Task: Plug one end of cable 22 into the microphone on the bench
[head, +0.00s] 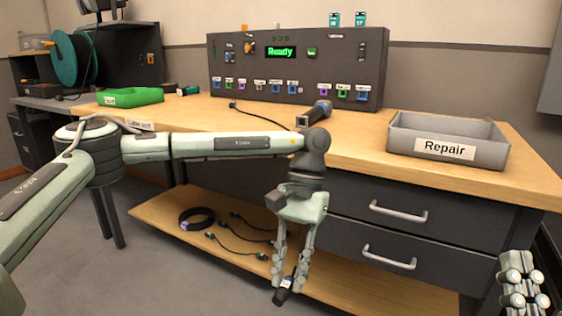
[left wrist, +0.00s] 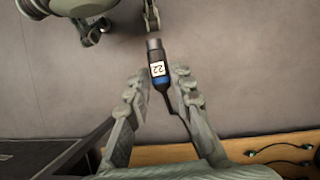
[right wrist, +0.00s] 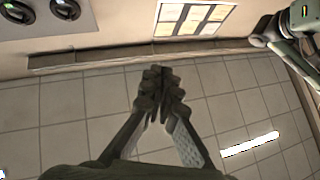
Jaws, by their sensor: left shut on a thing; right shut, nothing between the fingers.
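The plug of cable 22 (left wrist: 158,68) has a metal tip, a black body with a white "22" label and a blue band. My left gripper (head: 286,274) is shut on it, hanging low in front of the bench drawers. The plug shows as a small dark piece (head: 281,296) at the fingertips in the head view. Its cord trails back between the fingers in the left wrist view. The microphone (head: 315,113) lies on the bench top near the front edge, above and apart from the plug. My right gripper (right wrist: 160,82) is shut and empty over the floor.
A grey Repair tray (head: 447,140) stands at the bench's right and a green tray (head: 130,97) at its left. The tester panel (head: 298,65) reads "Ready" at the back. Several cables (head: 235,240) lie on the lower shelf (head: 165,205). Drawers fill the bench front at right.

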